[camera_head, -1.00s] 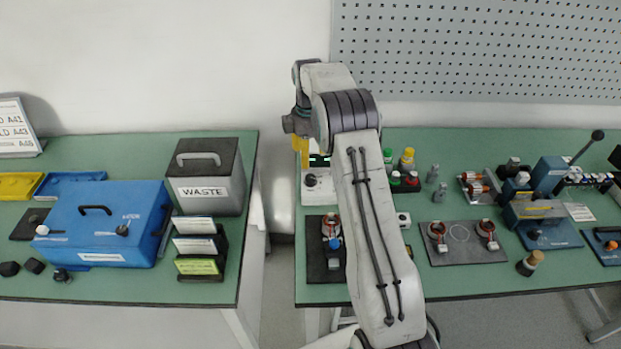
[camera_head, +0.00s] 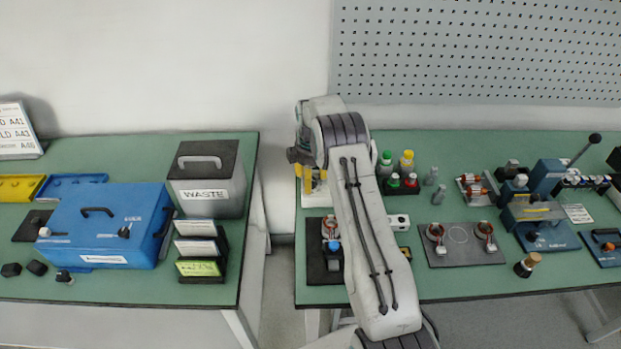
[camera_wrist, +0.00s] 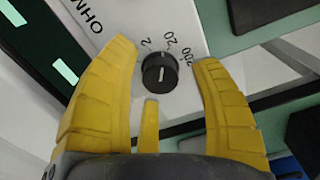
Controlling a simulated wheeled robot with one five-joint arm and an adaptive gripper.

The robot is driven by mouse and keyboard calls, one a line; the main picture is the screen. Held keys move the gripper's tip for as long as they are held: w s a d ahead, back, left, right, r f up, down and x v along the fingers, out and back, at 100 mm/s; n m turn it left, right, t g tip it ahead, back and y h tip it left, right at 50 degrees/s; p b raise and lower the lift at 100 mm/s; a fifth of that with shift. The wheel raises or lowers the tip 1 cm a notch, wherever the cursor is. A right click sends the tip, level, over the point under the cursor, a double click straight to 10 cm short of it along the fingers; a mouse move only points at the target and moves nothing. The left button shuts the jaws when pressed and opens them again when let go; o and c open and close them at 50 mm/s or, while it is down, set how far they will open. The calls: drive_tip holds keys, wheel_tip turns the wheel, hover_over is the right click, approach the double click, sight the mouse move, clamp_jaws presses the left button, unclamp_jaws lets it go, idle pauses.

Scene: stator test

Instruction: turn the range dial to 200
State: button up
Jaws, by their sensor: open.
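The range dial (camera_wrist: 160,73) is a round black knob with a short white mark, on the white face of the ohmmeter (camera_wrist: 110,12). In the wrist view the numbers 2, 20 and 200 curve around its far side, with 200 at the right. I cannot tell for sure which number the mark points to. My gripper (camera_wrist: 165,58) is open, with one yellow finger on each side of the dial and gaps between. In the head view my gripper (camera_head: 313,182) is over the pale meter (camera_head: 312,201), and the dial is hidden there.
The meter's dark display with lit green segments (camera_wrist: 65,70) is left of the dial. In the head view a dark fixture plate (camera_head: 322,290) is in front of the meter, and red, green and yellow-capped items (camera_head: 405,165) stand to its right.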

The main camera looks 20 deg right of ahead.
drive_tip(key=shift+f, duration=0.15)
drive_tip(key=shift+c, duration=0.4)
drive_tip(key=c, duration=1.1)
